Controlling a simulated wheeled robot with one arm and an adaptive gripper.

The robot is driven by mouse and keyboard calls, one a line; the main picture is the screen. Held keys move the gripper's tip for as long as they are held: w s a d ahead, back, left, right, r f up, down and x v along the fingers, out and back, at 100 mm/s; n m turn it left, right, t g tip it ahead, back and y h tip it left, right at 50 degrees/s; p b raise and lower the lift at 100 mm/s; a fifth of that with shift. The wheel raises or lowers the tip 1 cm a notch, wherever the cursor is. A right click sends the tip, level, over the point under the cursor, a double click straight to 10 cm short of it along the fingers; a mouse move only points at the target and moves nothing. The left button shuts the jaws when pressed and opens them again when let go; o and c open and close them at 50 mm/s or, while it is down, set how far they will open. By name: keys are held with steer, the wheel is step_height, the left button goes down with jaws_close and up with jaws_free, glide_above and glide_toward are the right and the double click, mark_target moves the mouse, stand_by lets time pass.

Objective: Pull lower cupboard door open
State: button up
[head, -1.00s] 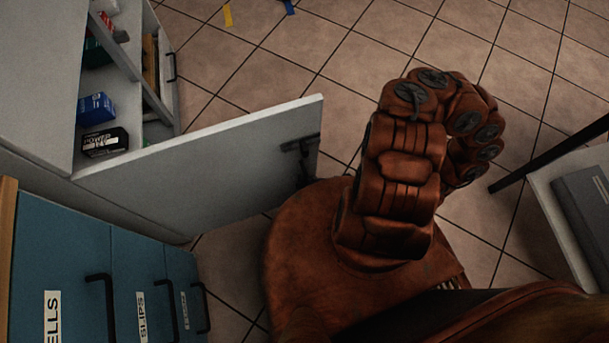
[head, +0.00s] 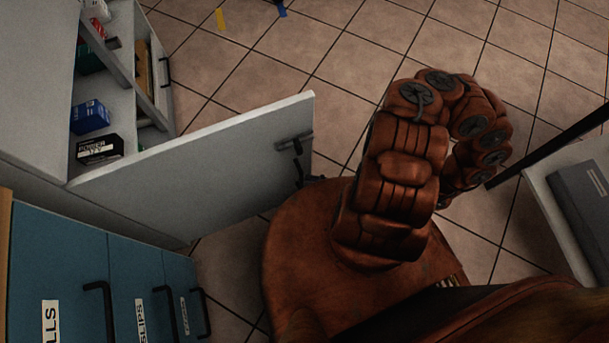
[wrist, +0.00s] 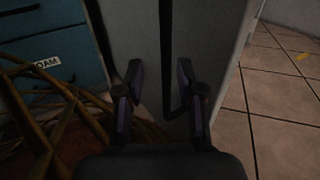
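The lower cupboard door (head: 200,150) is light grey and stands swung well out from its cupboard in the head view. Its dark bar handle (head: 295,143) is near the free edge. In the wrist view the door (wrist: 217,40) fills the middle, and the handle (wrist: 166,50) runs upright between the fingers of my gripper (wrist: 160,70). The fingers are apart, with a visible gap on each side of the bar; I see no grip on it. In the head view my forearm hides most of my gripper, and only small dark parts show below the handle.
The open cupboard (head: 105,180) holds small boxes, including a blue one (head: 90,117) and a black one (head: 99,149). Blue drawers (head: 75,250) with black handles stand at front left. A white table (head: 560,200) is at right. Tiled floor lies beyond the door.

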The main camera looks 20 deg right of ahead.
steer(key=v, duration=0.9)
steer(key=shift+x, duration=5.9)
